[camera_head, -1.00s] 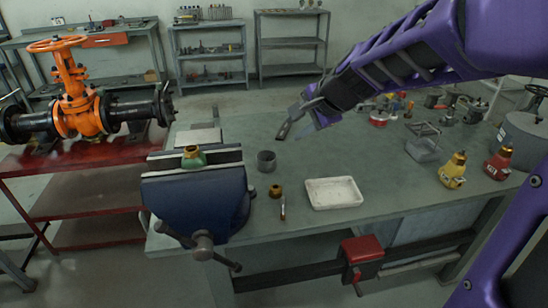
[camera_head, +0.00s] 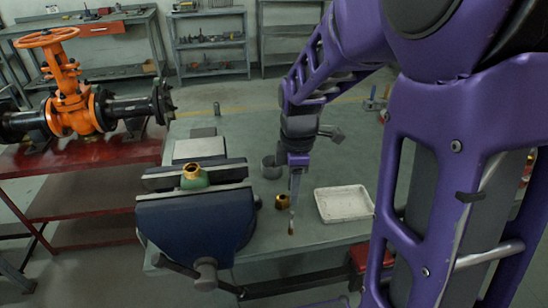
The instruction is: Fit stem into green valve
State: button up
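The green valve (camera_head: 194,178) with a brass top opening is clamped upright in the blue vise (camera_head: 197,218) at the left of the bench. The thin stem (camera_head: 291,224) with a brownish lower end is by the front of the bench, right of the vise. My gripper (camera_head: 294,203) points down at the stem. Its fingers are seen edge-on and overlap the stem's upper part, so I cannot tell whether they are open or touch it. A brass nut (camera_head: 282,201) stands just left of the gripper.
A white tray (camera_head: 343,203) lies right of the gripper. A grey cup-like ring (camera_head: 270,167) stands behind the nut. My arm hides much of the right side of the bench. An orange gate valve (camera_head: 73,110) stands on a red table (camera_head: 80,165) at the left.

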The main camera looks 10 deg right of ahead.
aim_at(292, 212)
jog(key=shift+f+n, duration=0.3)
jog(key=shift+n, duration=0.5)
notch_tip(292, 212, down, 4)
jog(key=b, duration=0.4)
jog(key=shift+s, duration=0.1)
jog(key=shift+f+b, duration=0.65)
jog(key=shift+f, duration=0.75)
grip_shut()
jog(key=shift+r, duration=0.1)
jog(key=shift+r+p, duration=2.5)
